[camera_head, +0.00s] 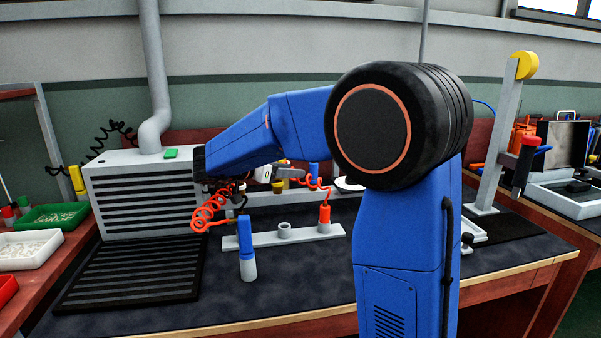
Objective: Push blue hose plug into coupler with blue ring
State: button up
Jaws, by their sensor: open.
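A blue piece on a pale grey cylindrical base (246,244) stands upright at the front of the dark bench mat. I cannot tell whether it is the blue hose plug. Another small blue part (314,169) shows behind the orange coil; whether it is the coupler's blue ring is unclear.
A grey slatted box (140,190) with a black grille stands at left. Green (52,218) and white (30,250) trays lie further left.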

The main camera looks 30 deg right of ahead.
jog(key=shift+v, duration=1.4)
jog(key=shift+a, duration=0.1)
